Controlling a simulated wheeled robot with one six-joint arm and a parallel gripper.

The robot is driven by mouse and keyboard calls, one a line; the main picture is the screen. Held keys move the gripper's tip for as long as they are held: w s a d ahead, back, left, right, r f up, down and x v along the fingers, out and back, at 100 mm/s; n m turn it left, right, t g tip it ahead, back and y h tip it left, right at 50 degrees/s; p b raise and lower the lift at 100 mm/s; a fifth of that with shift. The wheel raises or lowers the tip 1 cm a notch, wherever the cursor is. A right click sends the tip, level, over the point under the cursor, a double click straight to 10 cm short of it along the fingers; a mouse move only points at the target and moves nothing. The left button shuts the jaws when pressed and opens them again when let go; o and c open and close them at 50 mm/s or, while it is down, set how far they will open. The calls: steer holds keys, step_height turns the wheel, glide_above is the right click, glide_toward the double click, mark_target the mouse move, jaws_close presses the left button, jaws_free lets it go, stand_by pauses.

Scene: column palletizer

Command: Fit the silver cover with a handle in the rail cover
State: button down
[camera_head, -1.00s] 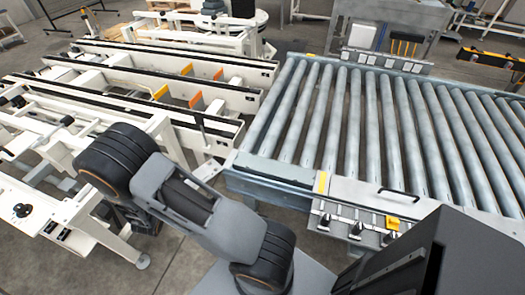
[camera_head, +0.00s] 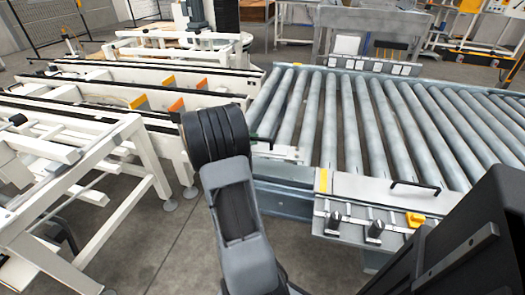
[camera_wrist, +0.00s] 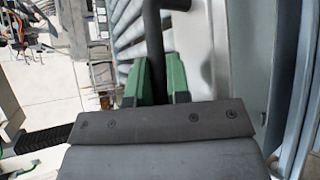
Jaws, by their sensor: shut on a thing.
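The silver cover (camera_head: 283,153) shows just right of my arm in the head view, over the near left corner of the roller conveyor. In the wrist view its pale plate (camera_wrist: 198,42) lies beside a black bar handle (camera_wrist: 153,42). My gripper (camera_wrist: 159,77) has green fingers closed on that handle. I cannot tell whether the held cover touches the conveyor frame.
Grey rollers (camera_head: 330,115) fill the conveyor behind the rail. White machine frames (camera_head: 95,190) with orange plates stand at left. Open floor (camera_head: 185,235) lies between them.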

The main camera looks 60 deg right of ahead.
steer(key=shift+m+g+y, duration=0.3)
steer(key=shift+m+g, duration=0.2)
steer(key=s+d, duration=0.1)
steer(key=s+d+b, duration=0.1)
steer(key=s, duration=0.1)
steer(key=shift+s+d+f, duration=0.1)
steer(key=shift+d, duration=0.15)
steer(key=b, duration=0.5)
glide_above(262, 167)
steer(key=shift+d+f, duration=0.2)
steer(key=shift+f, duration=3.2)
steer(key=shift+a+r, duration=0.1)
steer(key=shift+r, duration=0.05)
steer(key=shift+f+b, duration=0.95)
steer(key=shift+f, duration=0.15)
steer(key=c, duration=1)
jaws_free()
steer(key=shift+c, duration=0.2)
steer(key=shift+o, duration=0.2)
steer(key=shift+a+f, duration=0.1)
steer(key=shift+f, duration=0.05)
